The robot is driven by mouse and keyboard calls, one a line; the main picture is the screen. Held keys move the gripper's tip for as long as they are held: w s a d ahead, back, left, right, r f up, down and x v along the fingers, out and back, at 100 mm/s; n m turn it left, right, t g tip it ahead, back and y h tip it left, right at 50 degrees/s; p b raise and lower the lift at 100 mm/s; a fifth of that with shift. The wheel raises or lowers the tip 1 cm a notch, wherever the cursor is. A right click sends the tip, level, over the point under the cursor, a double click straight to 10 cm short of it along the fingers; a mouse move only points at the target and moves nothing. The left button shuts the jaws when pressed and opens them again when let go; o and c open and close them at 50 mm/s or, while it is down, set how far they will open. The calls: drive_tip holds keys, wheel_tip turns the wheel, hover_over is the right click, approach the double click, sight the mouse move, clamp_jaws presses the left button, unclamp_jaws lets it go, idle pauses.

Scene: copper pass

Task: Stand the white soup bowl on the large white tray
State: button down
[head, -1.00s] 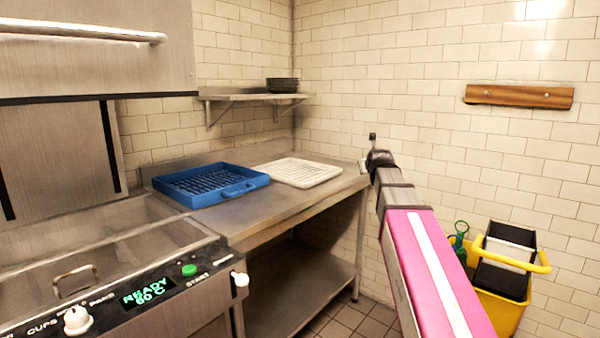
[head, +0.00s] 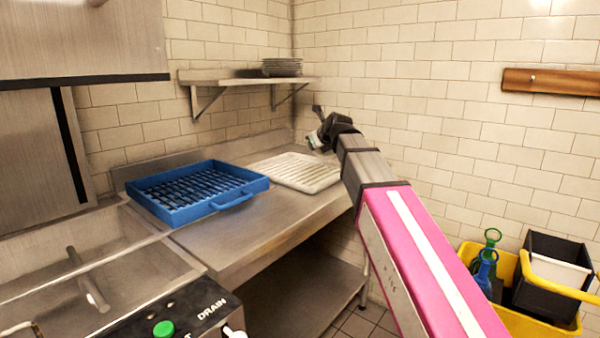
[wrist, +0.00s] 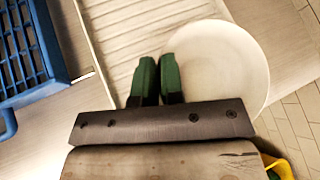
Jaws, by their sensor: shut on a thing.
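The white soup bowl (wrist: 225,70) is held at its left rim by my gripper (wrist: 158,75), whose green fingers are shut on it in the wrist view. The bowl's round inside faces the wrist camera. The large white tray (wrist: 108,28) lies below and to the left of the bowl there. In the head view the tray (head: 298,172) lies flat on the steel counter, and my gripper (head: 318,138) is above its right end. The bowl is mostly hidden or too small to make out in the head view. The tray looks empty.
A blue rack (head: 195,190) stands on the counter (head: 235,235) left of the tray. A wall shelf (head: 235,78) with stacked dark plates (head: 282,67) hangs behind.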

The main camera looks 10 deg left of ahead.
drive_tip(key=s+a+r+n+g+y, duration=0.1)
drive_tip(key=s+a+n+g, duration=0.1)
drive_tip(key=s+a, duration=0.35)
drive_tip(key=s+a+r+n+g+y, duration=0.1)
drive_tip(key=s+a+r+n+y, duration=0.1)
drive_tip(key=a, duration=0.6)
drive_tip(key=shift+w+d+f, duration=1.25)
drive_tip(key=shift+w+f, duration=0.15)
drive_tip(key=shift+f, duration=0.5)
drive_tip(key=shift+w+d+f, duration=1.25)
drive_tip(key=shift+w+f, duration=0.1)
drive_tip(key=shift+f, duration=0.5)
drive_tip(key=shift+w+d+f, duration=1.25)
drive_tip(key=shift+w+f, duration=0.15)
drive_tip(key=shift+f, duration=0.5)
drive_tip(key=c, duration=1.2)
unclamp_jaws()
drive_tip(key=shift+f, duration=0.1)
drive_tip(key=shift+c, duration=0.2)
drive_tip(key=v, duration=1.2)
drive_tip(key=shift+a+r, duration=0.1)
drive_tip(key=shift+r, duration=0.15)
